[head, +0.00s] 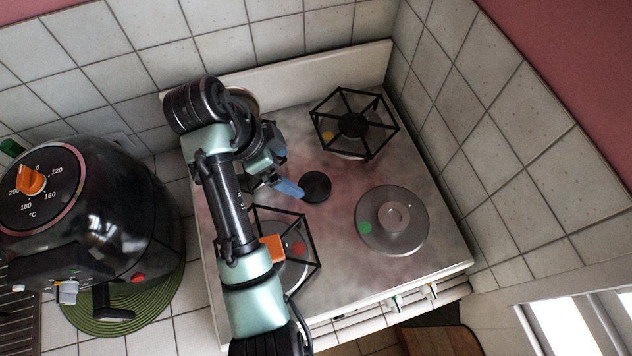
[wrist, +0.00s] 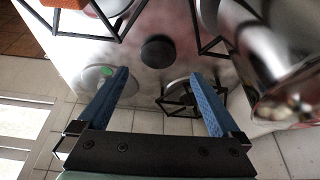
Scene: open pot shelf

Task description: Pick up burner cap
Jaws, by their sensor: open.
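The burner cap (head: 315,187) is a flat black disc lying on the bare middle of the metal stovetop. It also shows in the wrist view (wrist: 157,51), beyond the fingertips and roughly centred between them. My gripper (head: 292,187) has blue fingers and is just left of the cap in the head view. In the wrist view my gripper (wrist: 160,73) is open, with nothing between its fingers. I cannot tell its exact height above the cap.
Black wire grates stand over the back right (head: 354,125) and front left burners, the latter partly behind my arm. A round metal lid-like disc (head: 393,221) lies front right. A shiny pot (wrist: 285,80) stands right in the wrist view. A black air fryer (head: 95,215) stands left.

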